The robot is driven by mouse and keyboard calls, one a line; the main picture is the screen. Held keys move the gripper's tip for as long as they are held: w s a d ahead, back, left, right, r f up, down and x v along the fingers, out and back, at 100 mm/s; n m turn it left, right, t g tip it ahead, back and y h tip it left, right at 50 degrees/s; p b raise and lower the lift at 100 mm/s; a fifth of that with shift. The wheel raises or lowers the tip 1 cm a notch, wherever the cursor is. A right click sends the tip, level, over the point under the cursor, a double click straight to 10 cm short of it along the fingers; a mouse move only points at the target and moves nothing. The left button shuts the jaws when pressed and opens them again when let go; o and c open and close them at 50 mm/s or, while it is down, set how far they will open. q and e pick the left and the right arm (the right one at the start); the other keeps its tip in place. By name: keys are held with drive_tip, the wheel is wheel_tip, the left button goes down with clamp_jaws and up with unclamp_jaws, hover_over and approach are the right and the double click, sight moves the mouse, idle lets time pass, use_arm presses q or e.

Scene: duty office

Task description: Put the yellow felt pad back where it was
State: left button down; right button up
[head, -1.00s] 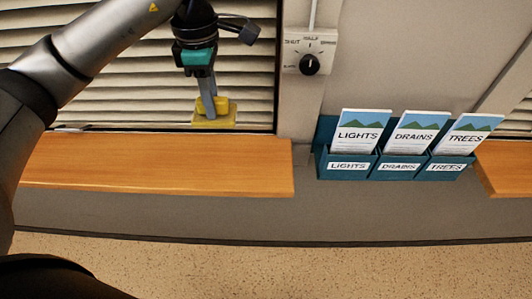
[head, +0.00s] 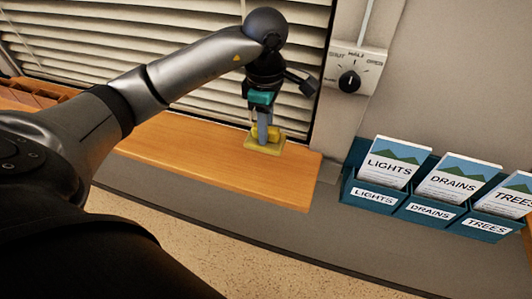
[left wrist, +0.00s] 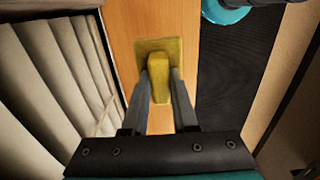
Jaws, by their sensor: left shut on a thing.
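The yellow felt pad (head: 258,146) is a flat square with a raised yellow block on top as a grip. It is at the right part of the wooden sill (head: 200,160), close to the blinds. My left gripper (head: 262,134) points down and is shut on the block. In the left wrist view the two fingers (left wrist: 160,88) stand on either side of the block, and the square pad (left wrist: 145,46) shows beyond it over the wood. I cannot tell whether the pad touches the sill or hangs just above it. My right gripper is not in view.
Slatted blinds (head: 180,70) stand behind the sill. A dial control (head: 349,81) is on the wall to the right. A teal leaflet rack (head: 398,208) labelled LIGHTS, DRAINS and TREES hangs right of the sill's end. The sill left of the pad is clear.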

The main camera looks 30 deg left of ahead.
use_arm(q)
wheel_tip(320, 180, down, 4)
drive_tip(key=shift+r, duration=0.25)
drive_tip(key=shift+f, duration=0.9)
wheel_tip(320, 180, down, 3)
drive_tip(key=shift+f, duration=0.2)
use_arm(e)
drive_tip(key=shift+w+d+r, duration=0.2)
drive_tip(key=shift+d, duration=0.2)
use_arm(q)
drive_tip(key=shift+f, duration=0.2)
drive_tip(key=c, duration=0.7)
unclamp_jaws()
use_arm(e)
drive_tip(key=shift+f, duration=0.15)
